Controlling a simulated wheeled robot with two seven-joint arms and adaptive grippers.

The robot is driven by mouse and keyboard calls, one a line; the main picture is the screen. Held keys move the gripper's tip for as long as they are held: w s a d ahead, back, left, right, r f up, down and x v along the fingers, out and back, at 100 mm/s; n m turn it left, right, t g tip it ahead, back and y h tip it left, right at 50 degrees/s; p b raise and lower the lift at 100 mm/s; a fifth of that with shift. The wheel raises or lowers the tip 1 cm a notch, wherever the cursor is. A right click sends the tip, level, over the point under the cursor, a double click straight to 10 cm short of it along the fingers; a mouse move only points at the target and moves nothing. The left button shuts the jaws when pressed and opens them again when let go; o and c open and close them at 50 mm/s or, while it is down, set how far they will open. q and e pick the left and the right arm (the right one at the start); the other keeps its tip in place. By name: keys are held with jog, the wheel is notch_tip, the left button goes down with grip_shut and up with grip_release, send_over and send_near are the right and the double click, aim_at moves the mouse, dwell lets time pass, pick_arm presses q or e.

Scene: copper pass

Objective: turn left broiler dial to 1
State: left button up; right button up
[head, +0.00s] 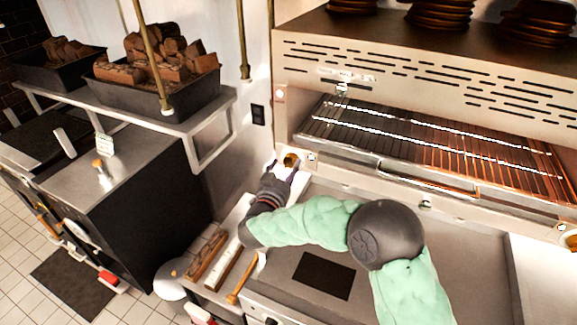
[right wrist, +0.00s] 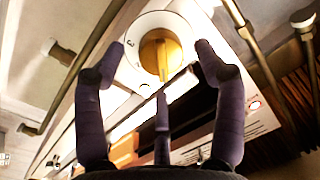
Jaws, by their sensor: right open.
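The left broiler dial (head: 291,160) is a brass-yellow knob at the lower left corner of the broiler (head: 300,75). In the right wrist view the knob (right wrist: 160,55) sits in a white round plate with printed numbers; a 3 shows at its left. My right gripper (head: 279,172) is open at the dial. In the right wrist view its dark fingers (right wrist: 158,65) are spread on both sides of the knob, with a third finger below it. Whether they touch it I cannot tell. My left gripper is not in view.
A second brass dial (head: 571,243) is at the broiler's right end. The wire rack (head: 430,145) glows orange at right. A steel counter (head: 400,285) lies below. A wall shelf (head: 190,122) with dark trays stands at left, and a brass post (head: 241,40) hangs near the broiler.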

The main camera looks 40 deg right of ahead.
jog(key=shift+x, duration=1.1)
jog(key=c, duration=1.2)
jog(key=shift+o, duration=0.2)
jog(key=shift+f+m+b, duration=0.15)
jog(key=shift+m+b, duration=0.35)
jog(key=shift+b, duration=0.35)
jog(key=shift+m+b, duration=0.4)
jog(key=shift+b, duration=0.1)
